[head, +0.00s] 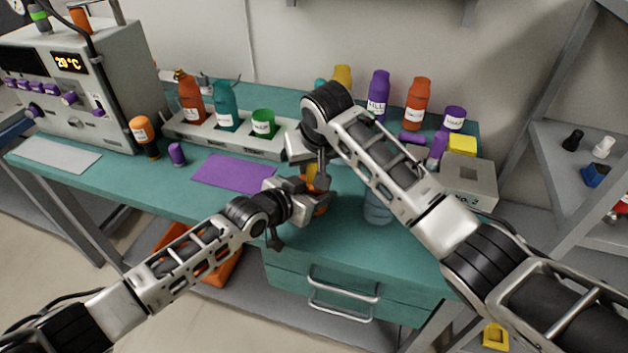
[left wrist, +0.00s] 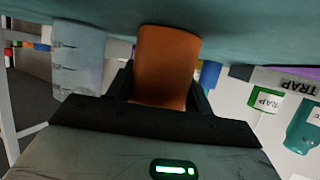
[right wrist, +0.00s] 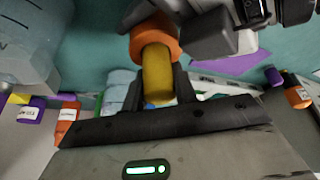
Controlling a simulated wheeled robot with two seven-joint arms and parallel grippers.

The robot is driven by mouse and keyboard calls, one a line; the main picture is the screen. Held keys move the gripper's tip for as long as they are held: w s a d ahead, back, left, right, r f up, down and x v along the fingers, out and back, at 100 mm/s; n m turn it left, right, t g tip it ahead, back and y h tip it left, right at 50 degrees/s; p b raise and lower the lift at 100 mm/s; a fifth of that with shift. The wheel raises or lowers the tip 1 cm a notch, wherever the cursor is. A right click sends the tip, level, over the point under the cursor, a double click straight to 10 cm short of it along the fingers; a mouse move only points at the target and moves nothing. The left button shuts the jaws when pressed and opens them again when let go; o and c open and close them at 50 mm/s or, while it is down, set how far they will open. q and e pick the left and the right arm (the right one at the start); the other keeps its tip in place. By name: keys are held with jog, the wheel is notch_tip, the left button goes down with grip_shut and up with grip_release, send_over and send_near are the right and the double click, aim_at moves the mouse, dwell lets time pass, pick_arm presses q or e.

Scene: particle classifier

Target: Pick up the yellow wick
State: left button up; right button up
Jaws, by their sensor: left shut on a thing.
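The yellow wick (right wrist: 157,78) is a short cylinder sticking out of an orange round holder (right wrist: 150,40) in the right wrist view. In the head view the wick (head: 312,178) shows as a small yellow patch between my two grippers. My left gripper (head: 316,196) is shut on the orange holder, which also fills the middle of the left wrist view (left wrist: 167,65). My right gripper (head: 318,166) comes from above, with one finger on each side of the wick. Whether its fingers press on the wick I cannot tell.
A clear jar (head: 377,207) stands right of the grippers on the green bench. A white rack (head: 215,137) holds orange, teal and green containers behind. A purple mat (head: 233,173) lies left. Bottles and a grey block (head: 470,180) stand at the right.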

jog(key=c, duration=0.3)
jog(key=shift+c, duration=0.2)
jog(key=shift+r, duration=0.1)
notch_tip(320, 180, up, 10)
jog(key=shift+f, duration=0.1)
pick_arm(q)
jog(key=o, duration=1.6)
jog(key=shift+c, duration=0.2)
